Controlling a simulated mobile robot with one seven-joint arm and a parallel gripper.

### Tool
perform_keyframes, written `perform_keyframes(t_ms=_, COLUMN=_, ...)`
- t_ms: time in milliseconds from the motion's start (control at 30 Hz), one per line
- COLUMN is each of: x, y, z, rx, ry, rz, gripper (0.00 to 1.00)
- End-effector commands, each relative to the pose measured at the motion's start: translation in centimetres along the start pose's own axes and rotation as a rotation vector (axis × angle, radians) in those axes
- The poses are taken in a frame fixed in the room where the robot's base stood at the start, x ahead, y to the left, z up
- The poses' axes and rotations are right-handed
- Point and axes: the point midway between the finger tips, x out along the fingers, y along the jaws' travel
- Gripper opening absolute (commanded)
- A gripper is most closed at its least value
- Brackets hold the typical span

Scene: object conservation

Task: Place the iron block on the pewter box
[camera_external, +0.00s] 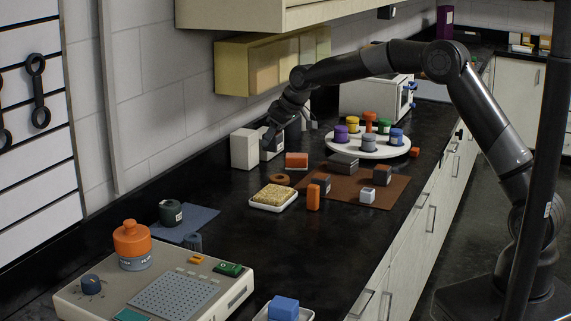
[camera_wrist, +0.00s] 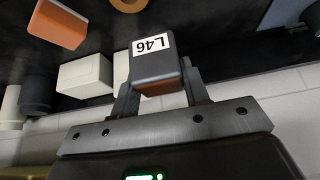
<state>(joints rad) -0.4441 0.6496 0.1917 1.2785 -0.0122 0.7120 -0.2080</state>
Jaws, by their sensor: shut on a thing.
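My gripper (camera_wrist: 160,95) is shut on a small dark grey block (camera_wrist: 152,55) with a white label reading L46, which looks like the iron block. In the external view my gripper (camera_external: 270,140) is low at the wall side of the counter, near two white boxes; the held block is hard to make out there. A wide, low dark grey box (camera_external: 343,163) lies at the far edge of the brown mat and looks like the pewter box, apart from my gripper. Its top is bare.
A round white stand (camera_external: 368,152) with coloured jars is behind. An orange block (camera_external: 297,160) and a bread tray (camera_external: 273,197) are nearby.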

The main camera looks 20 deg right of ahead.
Motion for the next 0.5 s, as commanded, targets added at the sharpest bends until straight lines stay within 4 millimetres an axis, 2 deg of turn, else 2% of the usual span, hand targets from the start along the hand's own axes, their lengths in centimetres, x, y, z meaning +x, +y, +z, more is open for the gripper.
perform_keyframes(t_ms=167, x=-1.9, y=3.7, z=1.3, rx=0.037, ry=0.004, rz=0.024, gripper=0.00)
perform_keyframes(t_ms=267, x=-3.7, y=7.1, z=2.9, rx=0.076, ry=0.006, rz=0.044, gripper=0.00)
perform_keyframes(t_ms=500, x=-8.9, y=15.4, z=8.6, rx=0.179, ry=0.006, rz=0.103, gripper=0.00)
